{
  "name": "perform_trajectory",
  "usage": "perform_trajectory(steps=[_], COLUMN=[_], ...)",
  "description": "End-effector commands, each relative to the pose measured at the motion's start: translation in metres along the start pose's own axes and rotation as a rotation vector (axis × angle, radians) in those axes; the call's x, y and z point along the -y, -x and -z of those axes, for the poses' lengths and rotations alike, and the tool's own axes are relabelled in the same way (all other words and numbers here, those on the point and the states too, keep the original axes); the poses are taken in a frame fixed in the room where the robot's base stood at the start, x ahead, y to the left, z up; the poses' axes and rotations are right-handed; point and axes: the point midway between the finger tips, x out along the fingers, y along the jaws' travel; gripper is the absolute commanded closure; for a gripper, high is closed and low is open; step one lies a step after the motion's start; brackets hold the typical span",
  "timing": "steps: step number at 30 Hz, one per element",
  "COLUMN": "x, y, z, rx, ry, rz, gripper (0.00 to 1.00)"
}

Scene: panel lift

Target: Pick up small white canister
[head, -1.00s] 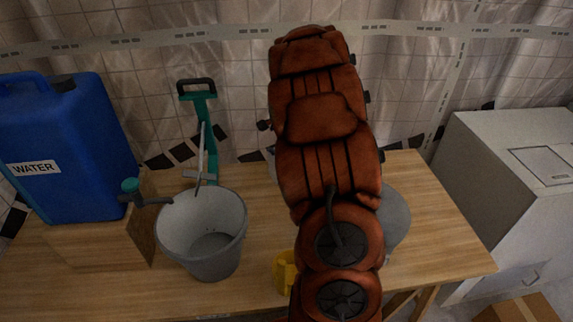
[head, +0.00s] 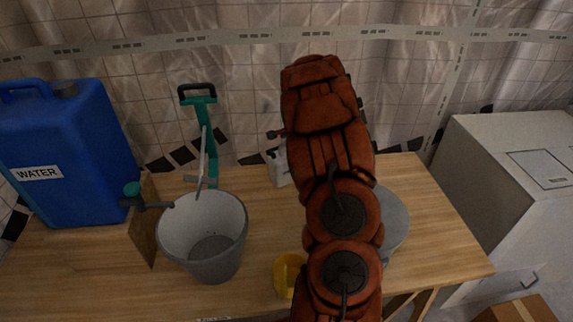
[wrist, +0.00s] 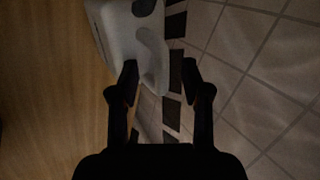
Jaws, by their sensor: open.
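The small white canister (head: 279,166) stands on the wooden table near the tiled wall, partly hidden behind my arm in the head view. In the wrist view the canister (wrist: 122,32) fills the upper middle, with its handle side towards my gripper. My gripper (wrist: 160,78) is open and empty. The left finger overlaps the canister's lower edge in the picture, and the right finger is over the tiles. I cannot tell whether the left finger touches it. In the head view the fingers are hidden by my arm.
A grey bucket (head: 206,262) and a yellow cup (head: 287,274) stand on the wooden table (head: 262,222). A blue water container (head: 62,150) is at the left, with a green pump tool (head: 200,125) against the wall. A grey round thing (head: 394,222) is partly behind my arm.

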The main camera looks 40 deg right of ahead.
Motion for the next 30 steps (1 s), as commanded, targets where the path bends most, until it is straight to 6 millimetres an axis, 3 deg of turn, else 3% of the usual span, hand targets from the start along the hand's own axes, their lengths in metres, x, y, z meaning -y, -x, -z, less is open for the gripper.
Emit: perform_trajectory(steps=[7, 17, 30], x=[0.001, 0.000, 0.000], y=[-0.018, -0.021, -0.021], z=[0.000, 0.000, 0.000], rx=[0.001, 0.001, 0.001], ry=[0.000, 0.000, 0.000], rz=[0.001, 0.001, 0.000], gripper=[0.52, 0.53, 0.99])
